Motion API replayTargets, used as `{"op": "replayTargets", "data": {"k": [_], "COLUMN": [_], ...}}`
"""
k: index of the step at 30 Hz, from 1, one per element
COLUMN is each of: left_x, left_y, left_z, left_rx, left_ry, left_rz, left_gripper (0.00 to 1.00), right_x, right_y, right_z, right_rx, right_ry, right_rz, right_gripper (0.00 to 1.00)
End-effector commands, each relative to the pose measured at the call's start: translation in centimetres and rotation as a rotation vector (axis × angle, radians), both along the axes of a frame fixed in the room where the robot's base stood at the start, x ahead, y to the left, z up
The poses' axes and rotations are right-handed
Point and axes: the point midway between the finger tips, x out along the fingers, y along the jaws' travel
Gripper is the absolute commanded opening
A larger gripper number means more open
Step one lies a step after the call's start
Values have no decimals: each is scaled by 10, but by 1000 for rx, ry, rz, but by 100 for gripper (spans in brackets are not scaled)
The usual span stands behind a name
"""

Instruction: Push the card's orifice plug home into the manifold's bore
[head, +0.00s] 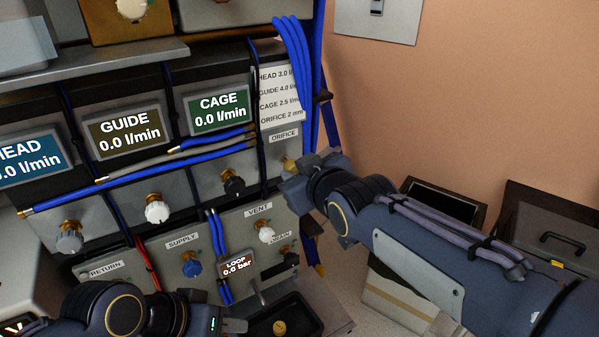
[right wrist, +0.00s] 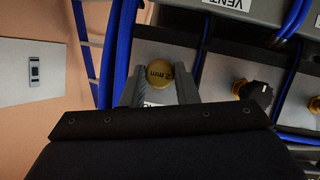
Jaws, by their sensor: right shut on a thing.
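A brass plug (head: 288,164) stands at that face, just below the label. In the right wrist view the plug (right wrist: 160,73) shows a round end marked "2 mm". My right gripper (head: 292,174) is shut on it, a finger on each side (right wrist: 161,88). How deep the plug sits cannot be told. My left gripper (head: 228,325) is low at the bottom edge, its fingers unclear.
A black tray (head: 312,318) at the bottom holds a round brass piece (head: 280,327). Blue hoses (head: 293,60) hang just above my right gripper. A black knob (head: 234,186) and a white vent knob (head: 266,234) are close by.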

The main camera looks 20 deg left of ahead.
Motion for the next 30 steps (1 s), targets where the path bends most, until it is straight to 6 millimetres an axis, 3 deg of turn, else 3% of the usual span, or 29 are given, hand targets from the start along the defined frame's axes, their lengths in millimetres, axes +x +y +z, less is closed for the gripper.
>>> {"op": "replayTargets", "data": {"k": [20,21,26,30], "left_x": [0,0,0,0], "left_y": [0,0,0,0], "left_z": [0,0,0,0], "left_rx": [0,0,0,0], "left_ry": [0,0,0,0], "left_rz": [0,0,0,0], "left_gripper": [36,36,36,36], "right_x": [15,15,14,14], "right_y": [15,16,15,15], "right_z": [1,1,1,1], "right_rx": [1,2,1,1], "right_ry": [-2,-2,-1,-1], "right_rz": [0,0,1,1], "right_gripper": [0,30,51,52]}}
